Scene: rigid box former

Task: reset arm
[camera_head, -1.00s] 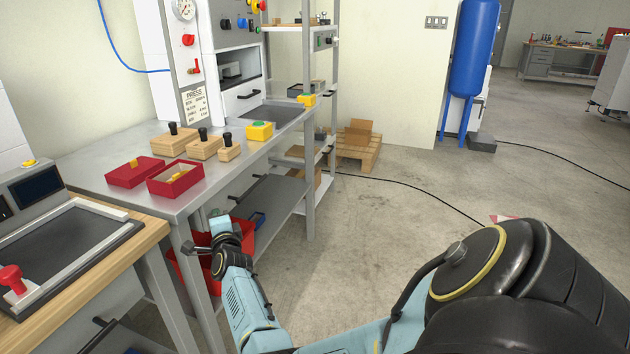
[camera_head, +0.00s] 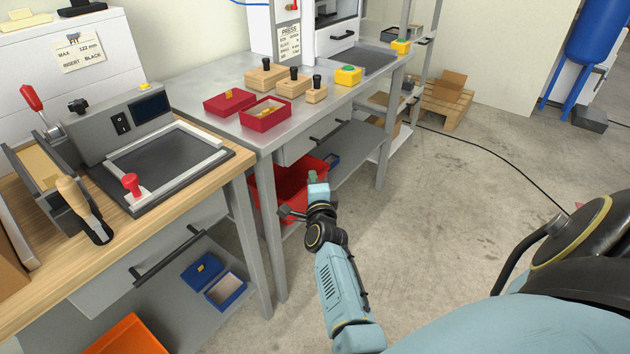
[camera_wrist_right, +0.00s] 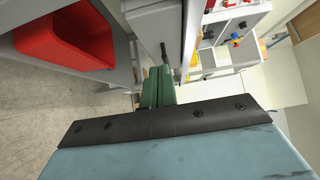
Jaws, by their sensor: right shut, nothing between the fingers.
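My right arm comes in from the lower right in the head view. Its gripper (camera_head: 312,178) is beside the front edge of the grey metal table, in front of a red bin on the lower shelf. In the right wrist view its green fingers (camera_wrist_right: 158,88) are together with nothing between them. My left gripper is not in view.
The grey table (camera_head: 222,127) holds two red boxes (camera_head: 230,101), wooden blocks with black knobs (camera_head: 266,75) and a yellow button box (camera_head: 348,75). The red bin (camera_head: 262,190) sits below. A wooden bench (camera_head: 40,238) with a grey machine stands left.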

